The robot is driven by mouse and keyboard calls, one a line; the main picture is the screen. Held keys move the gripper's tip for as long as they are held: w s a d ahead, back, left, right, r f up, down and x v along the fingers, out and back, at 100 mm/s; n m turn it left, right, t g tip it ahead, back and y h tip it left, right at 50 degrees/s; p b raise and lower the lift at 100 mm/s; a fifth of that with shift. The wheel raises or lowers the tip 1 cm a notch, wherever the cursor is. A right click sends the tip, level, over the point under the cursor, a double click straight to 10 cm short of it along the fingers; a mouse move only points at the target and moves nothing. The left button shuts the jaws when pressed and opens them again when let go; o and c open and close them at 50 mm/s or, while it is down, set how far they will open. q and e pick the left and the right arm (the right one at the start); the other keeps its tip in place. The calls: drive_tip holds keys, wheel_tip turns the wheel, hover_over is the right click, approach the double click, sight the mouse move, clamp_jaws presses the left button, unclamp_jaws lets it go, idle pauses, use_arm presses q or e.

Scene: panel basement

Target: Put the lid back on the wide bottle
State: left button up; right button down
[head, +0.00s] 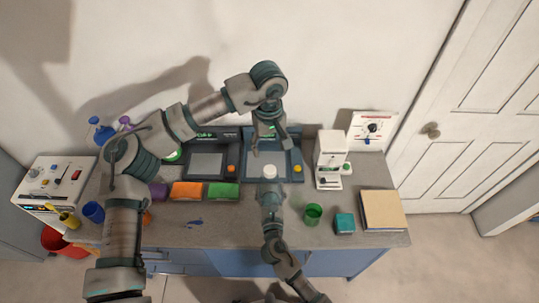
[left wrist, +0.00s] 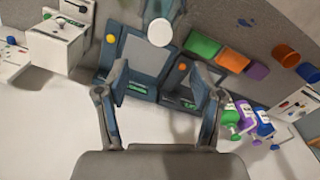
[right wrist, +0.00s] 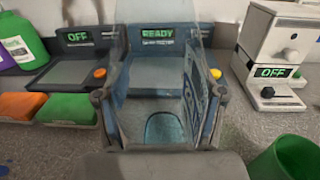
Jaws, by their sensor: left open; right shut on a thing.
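A clear, see-through bottle (right wrist: 160,85) stands between the fingers of my right gripper (head: 269,186), which is shut on it above the front of the bench. A white round top (head: 270,171) shows at its upper end; it also shows in the left wrist view as a white disc (left wrist: 160,32). I cannot tell whether this is a lid or the open mouth. My left gripper (head: 272,138) is open and empty, behind and above the bottle. In the left wrist view its spread fingers (left wrist: 159,78) point towards the devices, with the white disc beyond them. No separate lid can be made out.
Behind the bottle stands a device with a READY display (right wrist: 157,33). A white machine (head: 331,158) is at right. A green cup (head: 313,214), teal box (head: 345,223) and tan block (head: 383,210) stand front right. Orange (head: 186,191) and green (head: 223,191) blocks lie left.

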use_arm(q)
drive_tip(key=shift+r, duration=0.65)
use_arm(e)
drive_tip(key=shift+c, duration=0.2)
unclamp_jaws()
drive_tip(key=s, duration=1.2)
drive_tip(key=shift+d, duration=0.35)
